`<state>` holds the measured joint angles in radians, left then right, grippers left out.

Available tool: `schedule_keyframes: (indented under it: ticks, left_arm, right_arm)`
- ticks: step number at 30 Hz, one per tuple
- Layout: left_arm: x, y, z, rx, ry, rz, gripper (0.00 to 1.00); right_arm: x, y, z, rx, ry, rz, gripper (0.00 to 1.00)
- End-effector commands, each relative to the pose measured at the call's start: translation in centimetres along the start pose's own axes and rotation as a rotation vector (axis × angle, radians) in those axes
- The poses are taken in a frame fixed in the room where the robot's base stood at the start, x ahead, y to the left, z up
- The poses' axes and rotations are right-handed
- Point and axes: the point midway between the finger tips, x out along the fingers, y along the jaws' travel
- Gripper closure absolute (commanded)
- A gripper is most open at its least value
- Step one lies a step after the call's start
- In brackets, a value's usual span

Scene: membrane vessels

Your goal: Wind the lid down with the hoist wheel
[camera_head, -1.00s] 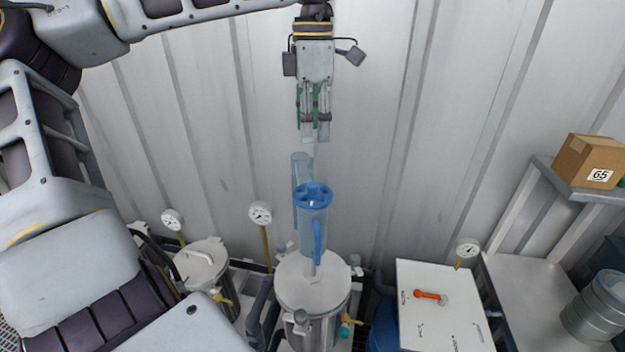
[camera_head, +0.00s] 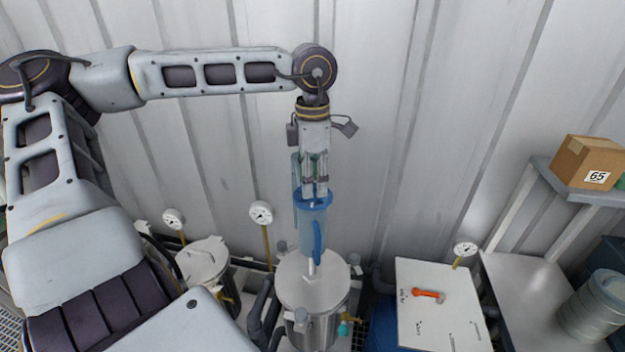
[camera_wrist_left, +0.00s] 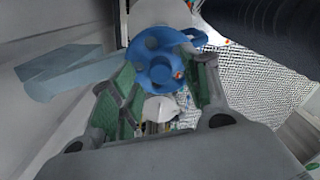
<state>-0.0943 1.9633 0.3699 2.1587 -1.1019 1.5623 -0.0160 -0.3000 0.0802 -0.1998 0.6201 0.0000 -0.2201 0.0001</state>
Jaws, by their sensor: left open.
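A blue wheel (camera_head: 328,200) with openings tops a pale blue column above the middle steel vessel. A darker blue strip runs down the column's side. My left gripper (camera_head: 314,194) points down at the wheel from above, open, its fingertips at the top of it. In the left wrist view the wheel (camera_wrist_left: 160,62) shows between the green-padded fingers, toward the far finger ends; I cannot tell whether they touch it. The round steel lid (camera_head: 312,285) is below the column, over the middle vessel (camera_head: 320,330); any gap is hard to tell. My right gripper is out of view.
A smaller lidded vessel (camera_head: 204,260) stands left, with gauges (camera_head: 261,213) behind. A white panel (camera_head: 440,300) with an orange handle (camera_head: 428,295) is on the right. A box (camera_head: 586,162) sits on a shelf. The ribbed wall (camera_head: 430,120) is close behind.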

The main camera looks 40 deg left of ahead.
Motion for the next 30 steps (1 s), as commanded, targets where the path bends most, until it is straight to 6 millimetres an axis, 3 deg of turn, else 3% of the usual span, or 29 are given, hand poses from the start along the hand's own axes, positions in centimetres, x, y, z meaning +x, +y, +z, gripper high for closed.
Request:
schedule_keyframes:
  ticks: [14,25,30]
  left_arm:
    - [1.07,-0.02,-0.02,0.0,0.0,0.0,0.53]
    - [1.04,-0.01,-0.02,0.0,0.0,0.0,0.98]
    - [1.05,0.0,-0.01,0.007,0.0,0.001,1.0]
  right_arm:
    - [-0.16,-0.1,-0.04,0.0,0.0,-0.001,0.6]
    - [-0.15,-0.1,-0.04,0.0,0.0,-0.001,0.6]
    - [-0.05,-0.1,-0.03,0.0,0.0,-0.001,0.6]
